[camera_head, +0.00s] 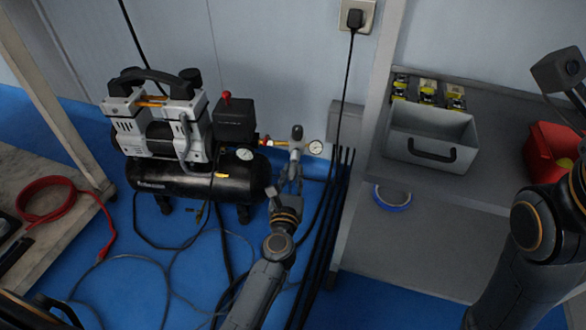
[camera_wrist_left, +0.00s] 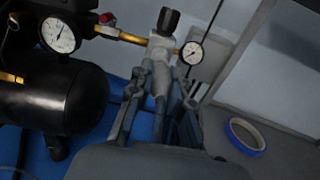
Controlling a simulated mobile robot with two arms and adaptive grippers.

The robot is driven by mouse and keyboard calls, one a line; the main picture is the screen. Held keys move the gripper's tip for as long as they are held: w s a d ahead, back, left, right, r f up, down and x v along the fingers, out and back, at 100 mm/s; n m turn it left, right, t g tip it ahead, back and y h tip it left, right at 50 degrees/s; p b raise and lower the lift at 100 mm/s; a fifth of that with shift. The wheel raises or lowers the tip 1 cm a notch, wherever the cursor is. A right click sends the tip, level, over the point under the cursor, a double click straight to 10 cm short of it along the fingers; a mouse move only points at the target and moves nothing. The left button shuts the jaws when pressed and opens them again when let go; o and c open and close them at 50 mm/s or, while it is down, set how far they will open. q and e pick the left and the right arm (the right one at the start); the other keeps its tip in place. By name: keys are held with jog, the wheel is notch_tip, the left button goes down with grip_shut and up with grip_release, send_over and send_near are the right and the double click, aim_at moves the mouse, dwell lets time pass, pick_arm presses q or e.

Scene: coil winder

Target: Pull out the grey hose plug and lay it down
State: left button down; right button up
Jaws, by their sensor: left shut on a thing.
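My left gripper (camera_head: 291,170) reaches up in the middle of the head view, just below a grey regulator body with a dark knob (camera_head: 297,132). In the left wrist view its fingers (camera_wrist_left: 160,85) are closed around the lower part of a slim grey piece, seemingly the grey hose plug (camera_wrist_left: 160,80). The piece is upright and in line under the regulator (camera_wrist_left: 161,48); I see no gap between them. The fingers hide most of it. My right arm stands at the right edge of the head view, and its gripper fingers do not show.
A black compressor (camera_head: 200,180) stands left on the blue floor, with loose cables around it. A round gauge (camera_head: 315,147) sits beside the regulator. A grey shelf (camera_head: 425,240) at right holds a grey bin (camera_head: 430,125), a red container (camera_head: 553,150) and a blue tape roll (camera_head: 392,207).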

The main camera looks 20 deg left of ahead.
pick_arm(q)
jog(key=shift+s+d, duration=0.2)
jog(key=shift+s, duration=1)
jog(key=shift+s+d, duration=0.2)
jog(key=shift+s, duration=1)
